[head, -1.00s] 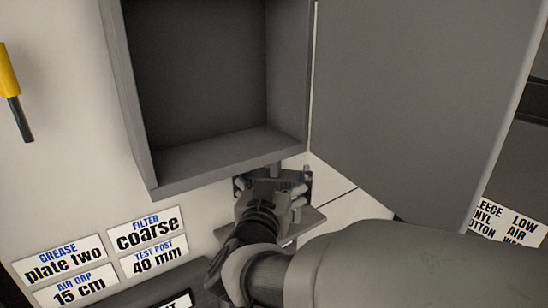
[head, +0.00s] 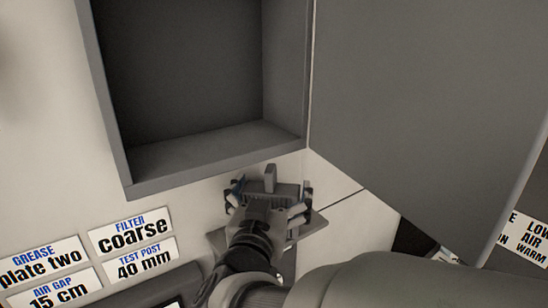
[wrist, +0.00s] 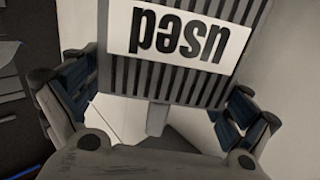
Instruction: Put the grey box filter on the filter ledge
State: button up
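The grey box filter (wrist: 176,82), ribbed and with a white label that reads "used" upside down, is at the top middle of the wrist view. In the head view its ribbed body (head: 284,188) shows below the open cabinet, partly hidden by my gripper. My gripper (head: 270,198) has its fingers spread to either side of the box; the wrist view also shows the fingers (wrist: 158,95), with blue pads, close beside its edges. Whether they touch it is unclear. The grey ledge (head: 312,228) sticks out below; whether the box rests on it is hidden.
A grey cabinet (head: 215,165) stands open and empty above my gripper, its door (head: 410,110) swung out to the right. White wall cards, one reading "FILTER coarse" (head: 131,230), are at lower left. More cards (head: 530,240) are at the right edge.

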dwell(0.4)
jog(key=shift+r, duration=0.1)
jog(key=shift+s+a, duration=0.1)
jog(key=shift+s, duration=0.15)
jog(key=s+a+p, duration=0.1)
jog(key=s+a, duration=0.1)
jog(key=s, duration=0.9)
jog(key=w+a+n+g+y, duration=0.2)
jog(key=w+a+y, duration=0.15)
jog(key=y, duration=0.35)
jog(key=s+d+f+g+h, duration=0.1)
jog(key=s+d+f+g, duration=0.4)
jog(key=s+d, duration=0.4)
jog(key=s+d+f+g+h, duration=0.2)
jog(key=s+d+f+g, duration=0.4)
jog(key=d, duration=0.5)
jog(key=s, duration=0.2)
jog(key=shift+s+f+h, duration=0.3)
jog(key=shift+s+f, duration=0.05)
